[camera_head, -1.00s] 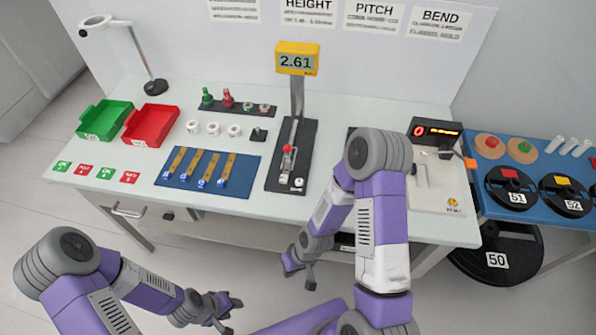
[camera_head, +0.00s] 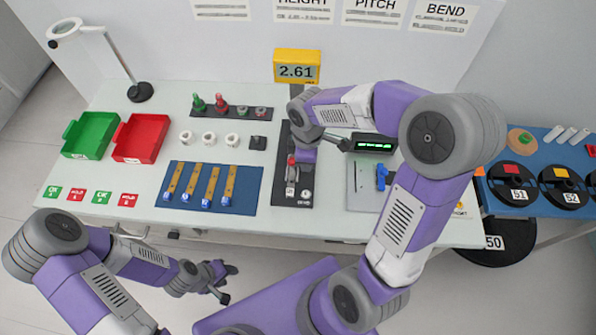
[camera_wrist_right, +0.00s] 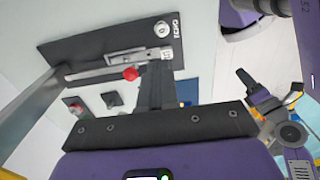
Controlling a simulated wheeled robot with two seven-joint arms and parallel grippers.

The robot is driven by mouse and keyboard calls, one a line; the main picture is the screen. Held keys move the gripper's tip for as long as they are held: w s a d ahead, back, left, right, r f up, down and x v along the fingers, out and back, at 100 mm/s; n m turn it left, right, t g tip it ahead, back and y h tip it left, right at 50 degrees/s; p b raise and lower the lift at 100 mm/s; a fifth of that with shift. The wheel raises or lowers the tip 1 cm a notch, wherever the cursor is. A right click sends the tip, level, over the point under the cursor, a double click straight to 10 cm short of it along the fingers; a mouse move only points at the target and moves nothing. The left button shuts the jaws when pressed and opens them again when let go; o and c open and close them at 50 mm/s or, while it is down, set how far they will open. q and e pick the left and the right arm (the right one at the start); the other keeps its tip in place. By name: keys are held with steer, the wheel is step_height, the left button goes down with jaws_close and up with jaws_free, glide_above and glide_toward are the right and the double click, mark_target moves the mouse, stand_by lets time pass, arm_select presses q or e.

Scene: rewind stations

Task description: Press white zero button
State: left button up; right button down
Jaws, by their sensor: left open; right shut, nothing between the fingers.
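The height gauge has a black base (camera_head: 281,177), a red knob (camera_head: 291,160) and a yellow display (camera_head: 297,67) reading 2.61. The round white zero button (camera_head: 306,193) is at the base's front end. In the right wrist view, the button (camera_wrist_right: 160,28) sits beside its label, with a small white block between it and my fingers. My right gripper (camera_wrist_right: 155,68) is shut and empty, above the gauge base. It appears short of the button, and I cannot tell its height. In the head view its fingertips are hidden. My left gripper (camera_head: 228,283) is open and empty, in front of the table.
A blue board with brass strips (camera_head: 238,203) lies left of the gauge. White rings and red and green pieces stand behind it. A grey plate with a blue handle (camera_head: 381,177) and a green-lit display (camera_head: 373,143) is to the right. The gauge's column rises behind the base.

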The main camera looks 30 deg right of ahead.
mark_target(306, 193)
steer(key=f+b, duration=0.1)
steer(key=f, duration=0.3)
steer(key=f+b, duration=0.1)
steer(key=f, duration=0.4)
steer(key=f+b, duration=0.1)
steer(key=f, duration=0.4)
steer(key=shift+s, duration=0.3)
steer(key=shift+b, duration=0.3)
